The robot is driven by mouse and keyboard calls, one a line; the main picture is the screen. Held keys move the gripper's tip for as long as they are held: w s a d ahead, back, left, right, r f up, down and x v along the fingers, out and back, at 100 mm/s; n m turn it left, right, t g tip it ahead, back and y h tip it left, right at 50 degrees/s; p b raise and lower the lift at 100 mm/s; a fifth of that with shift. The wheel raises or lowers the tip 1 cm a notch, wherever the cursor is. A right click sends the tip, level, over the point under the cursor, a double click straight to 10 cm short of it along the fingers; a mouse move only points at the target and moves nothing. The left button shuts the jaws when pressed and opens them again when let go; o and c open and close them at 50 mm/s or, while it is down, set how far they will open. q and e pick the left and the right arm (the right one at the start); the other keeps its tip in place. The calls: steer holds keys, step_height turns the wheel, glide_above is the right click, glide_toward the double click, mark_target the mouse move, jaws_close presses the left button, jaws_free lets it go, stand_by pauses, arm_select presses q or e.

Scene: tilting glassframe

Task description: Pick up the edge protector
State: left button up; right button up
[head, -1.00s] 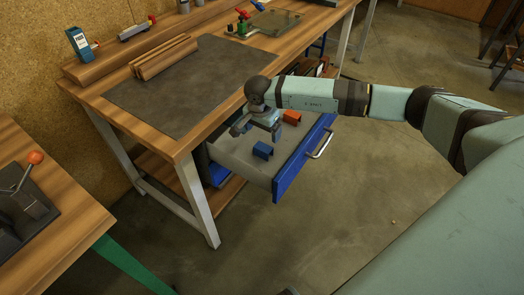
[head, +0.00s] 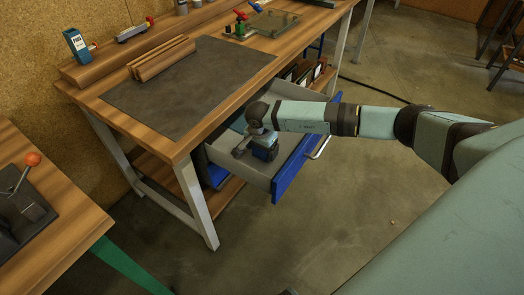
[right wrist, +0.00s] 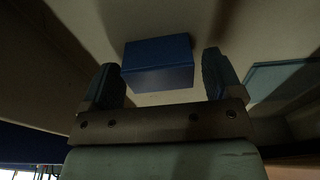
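A blue block (right wrist: 158,62), which may be the edge protector, lies on the floor of the open drawer (head: 288,174). In the head view it shows partly below my right gripper (head: 255,148). In the right wrist view my right gripper (right wrist: 162,75) is open, with one finger on each side of the block. The orange block seen earlier in the drawer is hidden behind my right arm. My left gripper is not in view.
The wooden workbench (head: 100,95) with a dark mat (head: 190,85) stands above the drawer. The drawer's blue front (head: 292,173) and metal handle (head: 320,145) border it on the right. The drawer walls are close around the gripper.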

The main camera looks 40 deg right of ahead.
steer(key=c, duration=0.7)
steer(key=shift+r, duration=0.1)
